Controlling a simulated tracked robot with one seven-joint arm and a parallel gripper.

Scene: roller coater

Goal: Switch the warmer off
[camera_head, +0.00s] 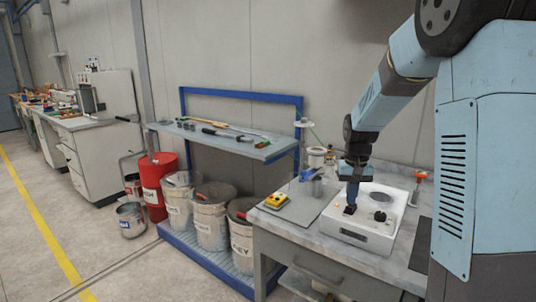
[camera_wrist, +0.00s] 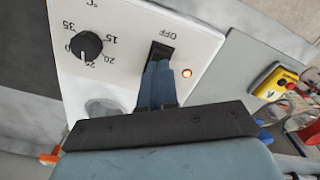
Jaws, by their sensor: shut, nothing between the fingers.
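The warmer (camera_head: 362,237) is a white box on the grey bench at the right. In the wrist view its white panel (camera_wrist: 122,52) carries a black temperature knob (camera_wrist: 87,45) with printed numbers, a black rocker switch (camera_wrist: 160,50) and the word OFF beyond the switch. A small orange lamp (camera_wrist: 187,73) beside the switch is lit. My gripper (camera_head: 350,208) is shut and empty, pointing down over the panel. In the wrist view its fingertips (camera_wrist: 158,65) are at the near end of the switch and hide part of it. I cannot tell whether they touch it.
Several buckets (camera_head: 210,218) stand left of the bench, below a blue-framed shelf (camera_head: 225,138).

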